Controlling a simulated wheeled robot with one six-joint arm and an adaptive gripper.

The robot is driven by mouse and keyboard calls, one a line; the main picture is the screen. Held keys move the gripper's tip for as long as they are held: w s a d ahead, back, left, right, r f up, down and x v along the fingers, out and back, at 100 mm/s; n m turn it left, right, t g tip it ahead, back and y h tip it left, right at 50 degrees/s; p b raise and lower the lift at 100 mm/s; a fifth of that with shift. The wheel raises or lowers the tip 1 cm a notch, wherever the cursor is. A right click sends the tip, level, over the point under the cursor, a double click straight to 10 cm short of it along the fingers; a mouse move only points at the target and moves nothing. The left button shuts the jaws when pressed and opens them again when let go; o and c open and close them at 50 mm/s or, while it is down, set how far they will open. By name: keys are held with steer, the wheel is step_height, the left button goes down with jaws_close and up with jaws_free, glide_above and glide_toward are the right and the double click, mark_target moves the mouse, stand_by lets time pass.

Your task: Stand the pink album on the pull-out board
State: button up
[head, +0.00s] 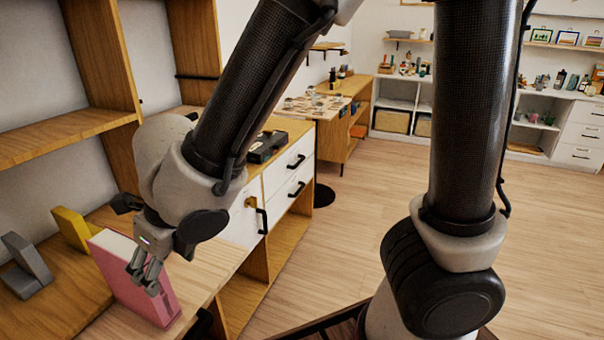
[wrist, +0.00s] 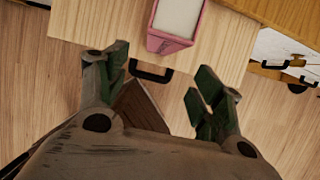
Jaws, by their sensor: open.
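The pink album (head: 162,300) stands upright on the pale wooden pull-out board (head: 213,262), with its white page edges showing. In the wrist view the album (wrist: 178,20) is at the top, with its near end close to the board's front edge (wrist: 105,22). My gripper (head: 144,276) is open and overlaps the album in the head view. In the wrist view its fingers (wrist: 162,60) are spread wide with nothing between them, and the album is beyond the fingertips, apart from them. The album's lower part is hidden in the wrist view.
A grey bookend (head: 27,265) and a yellow bookend (head: 75,229) stand on the shelf surface left of the album. A black handle (wrist: 150,71) sticks out from the board's front. A white drawer unit (head: 288,172) stands behind. Open floor (head: 360,220) lies to the right.

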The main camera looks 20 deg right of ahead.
steer(key=w+d+r+m+t+h, duration=0.1)
steer(key=w+d+r+m, duration=0.2)
steer(key=d+m, duration=0.45)
steer(key=w+d+r+m, duration=0.3)
steer(key=d+m, duration=0.3)
steer(key=d, duration=0.2)
steer(key=w+d+r+m+t+h, duration=0.1)
steer(key=w+d+r+m, duration=0.2)
steer(key=d+m, duration=0.4)
steer(key=s+d+r+m, duration=0.2)
steer(key=s+d+m, duration=0.4)
steer(key=d+m, duration=0.3)
steer(key=s+d+r+m+g+h, duration=0.1)
steer(key=s+d+r+m, duration=0.2)
steer(key=s+d+m, duration=0.3)
steer(key=d+m, duration=0.4)
steer(key=m, duration=0.5)
steer(key=shift+s+d, duration=0.15)
steer(key=shift+s, duration=0.25)
